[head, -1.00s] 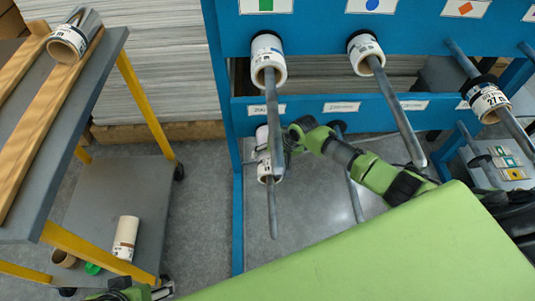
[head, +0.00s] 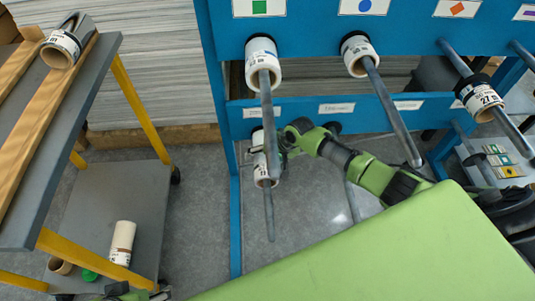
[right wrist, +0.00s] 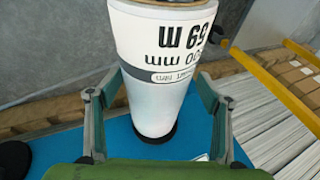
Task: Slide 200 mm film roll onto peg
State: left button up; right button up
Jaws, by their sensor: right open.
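A white film roll with a dark printed label (head: 261,172) sits around the lower-left peg (head: 269,215) of the blue rack. The peg's free end sticks out past the roll's near end. My right gripper (head: 286,145) is at the roll's right side. In the wrist view its open fingers (right wrist: 155,88) stand on both sides of the roll, apart from it. My left gripper (head: 135,294) barely shows at the bottom edge.
Other pegs with rolls (head: 262,62), (head: 360,55), (head: 481,101) stick out of the blue rack (head: 310,28). A grey cart (head: 110,195) at the left holds a roll (head: 66,48) on top and a standing roll (head: 122,243) below. Floor between is clear.

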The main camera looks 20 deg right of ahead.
jog(key=v, duration=1.2)
